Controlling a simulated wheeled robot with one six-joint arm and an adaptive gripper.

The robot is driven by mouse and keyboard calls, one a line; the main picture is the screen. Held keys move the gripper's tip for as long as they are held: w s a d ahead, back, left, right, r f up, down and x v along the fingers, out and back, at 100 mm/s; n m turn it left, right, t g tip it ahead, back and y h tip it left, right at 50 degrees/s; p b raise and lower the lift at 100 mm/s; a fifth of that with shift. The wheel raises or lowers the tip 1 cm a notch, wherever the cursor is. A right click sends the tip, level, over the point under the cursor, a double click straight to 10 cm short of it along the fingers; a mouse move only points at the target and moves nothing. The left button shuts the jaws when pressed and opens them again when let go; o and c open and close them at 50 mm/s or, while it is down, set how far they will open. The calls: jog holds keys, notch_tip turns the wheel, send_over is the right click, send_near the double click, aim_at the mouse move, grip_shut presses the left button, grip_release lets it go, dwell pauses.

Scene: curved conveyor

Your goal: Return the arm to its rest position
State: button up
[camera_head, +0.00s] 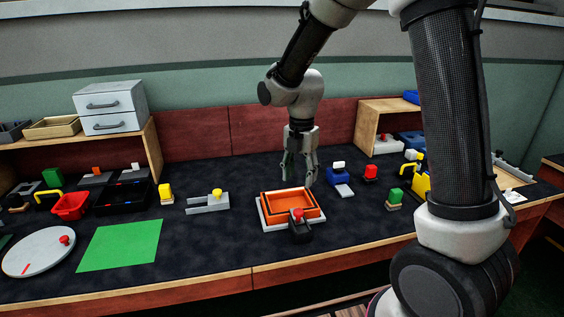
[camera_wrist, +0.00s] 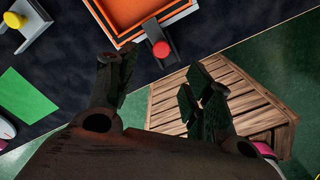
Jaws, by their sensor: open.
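My arm rises from the right side of the head view and bends over the table. My gripper (camera_head: 299,172) hangs down above the back edge of an orange tray (camera_head: 315,213) on a white base. Its fingers are apart with nothing between them. In the wrist view the two dark fingers of my gripper (camera_wrist: 160,95) stand spread. The orange tray (camera_wrist: 128,14) shows at the top of that view, with a red-knobbed dark piece (camera_wrist: 160,47) at its edge.
A green mat (camera_head: 120,245) and a round white plate (camera_head: 38,251) lie at the left. A red bin (camera_head: 71,206) and drawers (camera_head: 111,107) are farther back. A blue block (camera_head: 340,176) and a red-topped block (camera_head: 371,173) stand right of my gripper. A wooden slatted platform (camera_wrist: 225,95) shows below.

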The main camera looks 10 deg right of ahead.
jog(key=s+d+r+m+t, duration=0.2)
jog(key=s+d+r+m, duration=0.5)
jog(key=s+m, duration=0.4)
jog(key=s+d+r+m+t, duration=0.2)
jog(key=s+d+r+m, duration=0.6)
jog(key=s+m, duration=0.4)
jog(key=r+m, duration=0.1)
jog(key=m, duration=0.3)
